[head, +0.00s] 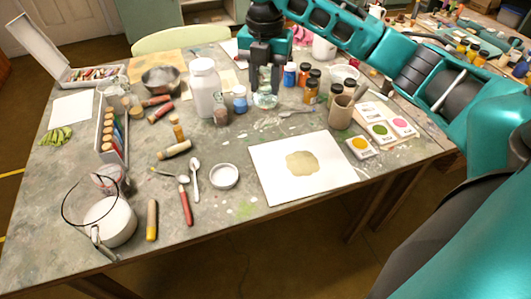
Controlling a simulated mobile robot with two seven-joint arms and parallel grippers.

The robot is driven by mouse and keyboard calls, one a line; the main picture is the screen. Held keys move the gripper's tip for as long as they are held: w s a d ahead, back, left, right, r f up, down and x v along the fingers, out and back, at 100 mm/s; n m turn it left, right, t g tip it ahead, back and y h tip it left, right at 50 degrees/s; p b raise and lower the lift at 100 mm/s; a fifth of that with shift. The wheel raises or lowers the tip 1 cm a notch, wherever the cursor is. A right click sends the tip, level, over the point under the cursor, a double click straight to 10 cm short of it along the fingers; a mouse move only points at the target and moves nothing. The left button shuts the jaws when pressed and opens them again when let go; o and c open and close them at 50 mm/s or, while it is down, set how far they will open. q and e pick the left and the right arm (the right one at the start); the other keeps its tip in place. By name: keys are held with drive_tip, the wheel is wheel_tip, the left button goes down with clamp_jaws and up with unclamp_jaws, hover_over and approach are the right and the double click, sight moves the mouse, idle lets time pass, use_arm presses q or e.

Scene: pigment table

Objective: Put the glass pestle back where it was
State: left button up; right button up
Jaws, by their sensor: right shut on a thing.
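My right gripper (265,88) reaches down at the back middle of the table, its arm coming in from the right. It is shut on the glass pestle (265,100), a clear, greenish glass piece whose lower part shows just below the fingers. The upper part is hidden between the fingers. I cannot tell whether its base touches the table. My left gripper is not in view.
Close left of the pestle stand a small blue-labelled jar (240,100) and a large white bottle (204,88). Several pigment jars (311,91) crowd its right. A white sheet with a tan blot (270,187) lies in front. Some paint-spotted tabletop (265,122) is clear before the pestle.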

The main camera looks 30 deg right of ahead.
wheel_tip(320, 180, down, 19)
drive_tip(key=shift+f+b, duration=0.15)
drive_tip(key=shift+b, duration=0.9)
drive_tip(key=shift+f, duration=0.1)
drive_tip(key=o, duration=1)
drive_tip(key=shift+o, duration=0.2)
wheel_tip(320, 180, up, 12)
drive_tip(key=p, duration=0.1)
drive_tip(key=shift+s, duration=0.1)
